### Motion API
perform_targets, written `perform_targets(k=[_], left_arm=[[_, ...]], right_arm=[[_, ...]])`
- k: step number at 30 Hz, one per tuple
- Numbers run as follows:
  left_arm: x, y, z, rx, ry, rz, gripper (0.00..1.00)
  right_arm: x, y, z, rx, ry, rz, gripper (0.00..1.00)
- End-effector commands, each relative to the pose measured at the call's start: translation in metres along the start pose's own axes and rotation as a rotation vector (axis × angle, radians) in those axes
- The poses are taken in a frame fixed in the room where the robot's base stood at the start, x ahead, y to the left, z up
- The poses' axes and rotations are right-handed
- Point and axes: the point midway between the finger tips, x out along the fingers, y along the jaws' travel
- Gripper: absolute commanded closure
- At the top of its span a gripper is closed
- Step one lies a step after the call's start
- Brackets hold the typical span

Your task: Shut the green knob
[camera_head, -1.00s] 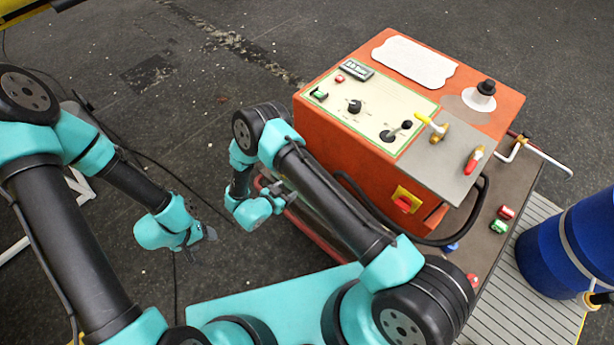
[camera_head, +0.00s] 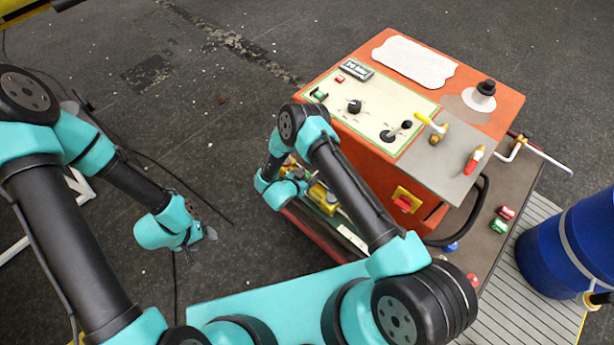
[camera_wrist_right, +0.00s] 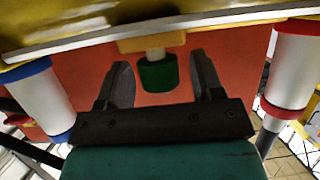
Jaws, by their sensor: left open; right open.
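The green knob (camera_wrist_right: 158,74) is a short dark green cylinder on a pale stem under a yellow block (camera_wrist_right: 155,41), in the right wrist view. My right gripper (camera_wrist_right: 161,66) is open, with one finger on each side of the knob. Gaps show between the fingers and the knob, so neither finger appears to touch it. In the head view my right gripper (camera_head: 302,178) is beside the machine's lower front side, near yellow parts (camera_head: 322,192); I cannot make out the knob clearly there. My left gripper (camera_head: 208,236) is open and empty above the floor at the left.
The orange control box (camera_head: 375,150) stands just right of my right arm. In the right wrist view, white cylinders with coloured ends flank the knob on the left (camera_wrist_right: 38,98) and right (camera_wrist_right: 293,68). A blue barrel (camera_head: 570,245) stands far right.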

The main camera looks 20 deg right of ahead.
Motion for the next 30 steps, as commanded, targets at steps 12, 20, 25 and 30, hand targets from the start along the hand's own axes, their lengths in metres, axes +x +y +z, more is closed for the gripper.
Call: perform_targets(k=[12,20,25,30], left_arm=[[0.0,0.0,0.0,0.0,0.0,0.0,0.39],[0.0,0.0,0.0,0.0,0.0,0.0,0.39],[0.0,0.0,0.0,0.0,0.0,0.0,0.39],[0.0,0.0,0.0,0.0,0.0,0.0,0.39]], right_arm=[[-0.0002,-0.0001,-0.0001,0.0,0.0,0.0,0.59],[-0.0003,0.0,-0.0001,0.0,0.0,0.0,0.84],[-0.0002,0.0,-0.0001,0.004,0.0,0.008,0.88],[0.0002,-0.0005,-0.0003,0.031,0.001,0.07,0.88]])
